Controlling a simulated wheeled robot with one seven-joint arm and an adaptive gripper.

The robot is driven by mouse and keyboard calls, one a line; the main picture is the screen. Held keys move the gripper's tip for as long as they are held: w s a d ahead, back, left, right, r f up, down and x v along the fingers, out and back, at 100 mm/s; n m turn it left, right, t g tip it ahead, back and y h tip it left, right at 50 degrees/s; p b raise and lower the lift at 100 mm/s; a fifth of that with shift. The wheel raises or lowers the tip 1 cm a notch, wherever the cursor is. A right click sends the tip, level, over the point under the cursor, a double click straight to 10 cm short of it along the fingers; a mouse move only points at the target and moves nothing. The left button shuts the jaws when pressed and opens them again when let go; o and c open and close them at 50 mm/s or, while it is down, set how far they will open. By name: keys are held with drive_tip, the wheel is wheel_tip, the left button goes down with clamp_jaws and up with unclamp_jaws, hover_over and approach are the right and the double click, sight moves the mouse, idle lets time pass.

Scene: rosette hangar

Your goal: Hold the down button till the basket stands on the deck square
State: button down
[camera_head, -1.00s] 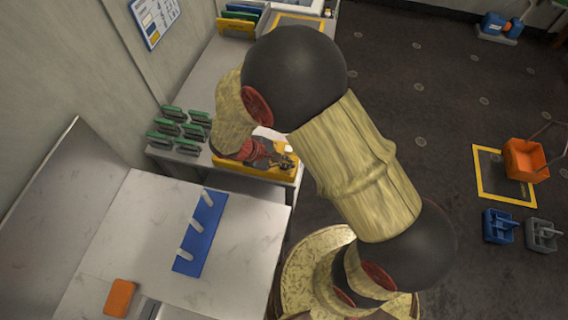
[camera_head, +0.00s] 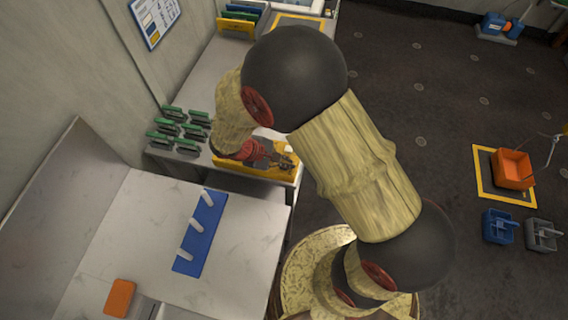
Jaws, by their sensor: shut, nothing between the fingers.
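The orange basket (camera_head: 512,169) is at the right, over the dark deck square with the yellow border (camera_head: 479,183). It looks low and inside the border; I cannot tell for sure if its bottom touches the deck. My gripper (camera_head: 286,161) is shut and empty, pointing down at the yellow control box (camera_head: 240,171) on the far bench. The down button is hidden beneath my gripper and arm, so contact with it does not show.
A blue caddy (camera_head: 499,227) and a grey caddy (camera_head: 541,235) stand on the floor near the square. Several green-handled items (camera_head: 178,131) sit beside the control box. A blue peg strip (camera_head: 201,233) and an orange block (camera_head: 120,298) lie on the near bench.

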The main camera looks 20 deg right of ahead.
drive_tip(key=shift+r, duration=0.1)
drive_tip(key=shift+r+p, duration=0.65)
drive_tip(key=shift+r, duration=0.15)
drive_tip(key=shift+r+p, duration=1.75)
drive_tip(key=shift+r, duration=0.75)
